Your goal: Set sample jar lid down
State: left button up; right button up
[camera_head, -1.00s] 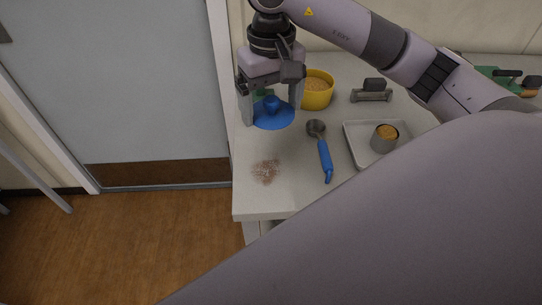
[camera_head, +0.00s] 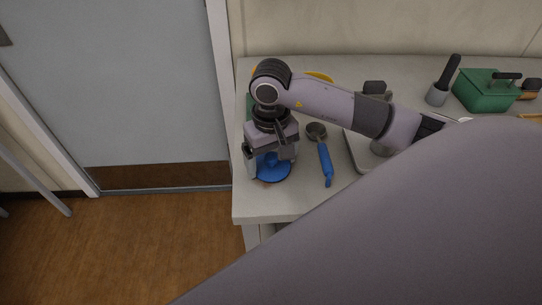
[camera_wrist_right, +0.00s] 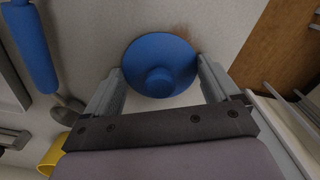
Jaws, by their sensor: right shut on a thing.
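The sample jar lid is a blue disc with a raised round knob (camera_head: 272,172). It shows knob up in the right wrist view (camera_wrist_right: 146,50). My right gripper (camera_head: 270,162) is shut on the lid, with one finger on each side of it. The lid is low over the left front part of the counter, close to a brown soil smudge (camera_wrist_right: 182,30). I cannot tell whether the lid touches the counter. My left gripper is not in view.
A blue-handled scoop (camera_head: 325,163) lies just right of the lid. A tray (camera_head: 363,160) with a metal cup is farther right, partly behind my arm. A yellow bowl (camera_head: 319,76) stands behind, mostly hidden. The counter's left and front edges are near.

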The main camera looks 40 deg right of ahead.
aim_at(271, 156)
jog(key=shift+f+b, duration=0.2)
jog(key=shift+b, duration=0.1)
jog(key=o, duration=0.9)
jog(key=shift+r, duration=0.1)
jog(key=shift+r+p, duration=0.25)
jog(key=shift+p, duration=0.15)
notch_tip(271, 156, up, 10)
jog(key=shift+r+b, duration=0.1)
jog(key=shift+b, duration=0.45)
jog(key=shift+r, duration=0.8)
